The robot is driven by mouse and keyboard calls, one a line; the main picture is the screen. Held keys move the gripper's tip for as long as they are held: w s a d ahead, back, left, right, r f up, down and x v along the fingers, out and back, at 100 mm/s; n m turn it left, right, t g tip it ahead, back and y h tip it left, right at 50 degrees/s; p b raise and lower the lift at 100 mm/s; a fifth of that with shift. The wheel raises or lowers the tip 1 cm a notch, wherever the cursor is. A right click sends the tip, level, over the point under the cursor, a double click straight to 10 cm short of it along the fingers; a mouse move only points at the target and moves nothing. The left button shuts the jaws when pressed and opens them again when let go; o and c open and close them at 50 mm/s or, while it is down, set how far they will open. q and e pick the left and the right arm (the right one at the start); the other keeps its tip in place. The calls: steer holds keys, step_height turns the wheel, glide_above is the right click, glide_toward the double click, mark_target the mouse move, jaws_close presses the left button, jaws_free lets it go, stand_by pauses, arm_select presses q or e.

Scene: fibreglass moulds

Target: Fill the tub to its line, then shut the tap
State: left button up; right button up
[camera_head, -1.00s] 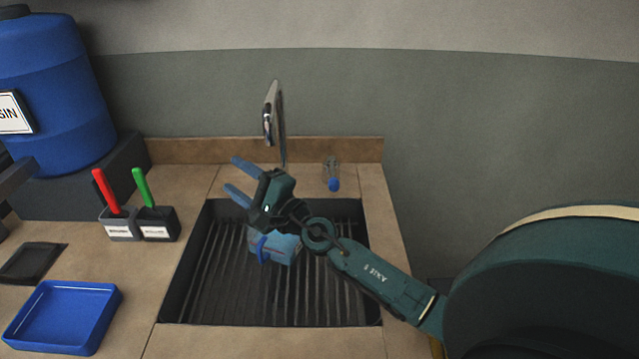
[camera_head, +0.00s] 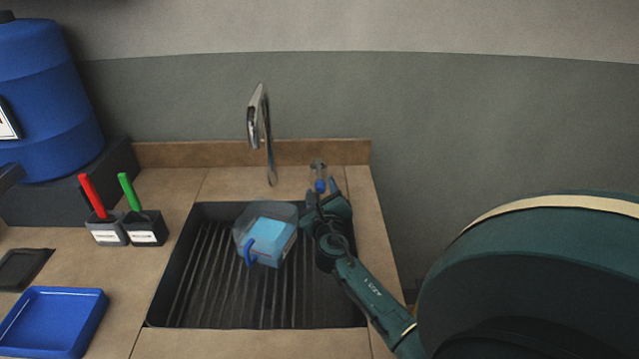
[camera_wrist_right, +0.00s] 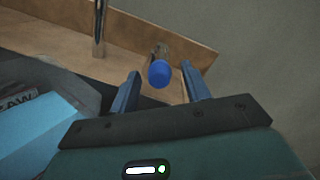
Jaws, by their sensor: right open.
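The tub (camera_head: 267,236) is a clear container with a blue handle, standing in the dark ribbed sink under the spout. Light blue shows inside it; its fill line cannot be made out. It also shows at the left of the right wrist view (camera_wrist_right: 45,130). The chrome spout (camera_head: 262,125) rises behind the sink. The tap (camera_head: 320,184) has a blue end and sits on the counter right of the spout. My right gripper (camera_head: 325,184) is open beside the tap. In the right wrist view the blue tap end (camera_wrist_right: 160,74) appears between its fingers (camera_wrist_right: 162,88). My left gripper is not seen.
A blue tray (camera_head: 50,322) and a dark flat pad (camera_head: 22,268) lie at the left. Two holders with a red stick (camera_head: 92,196) and a green stick (camera_head: 129,191) stand left of the sink (camera_head: 200,300). A blue drum (camera_head: 45,105) stands behind.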

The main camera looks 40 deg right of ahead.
mark_target(319, 174)
steer(key=shift+x, duration=1.8)
steer(key=shift+c, duration=0.6)
jaws_close()
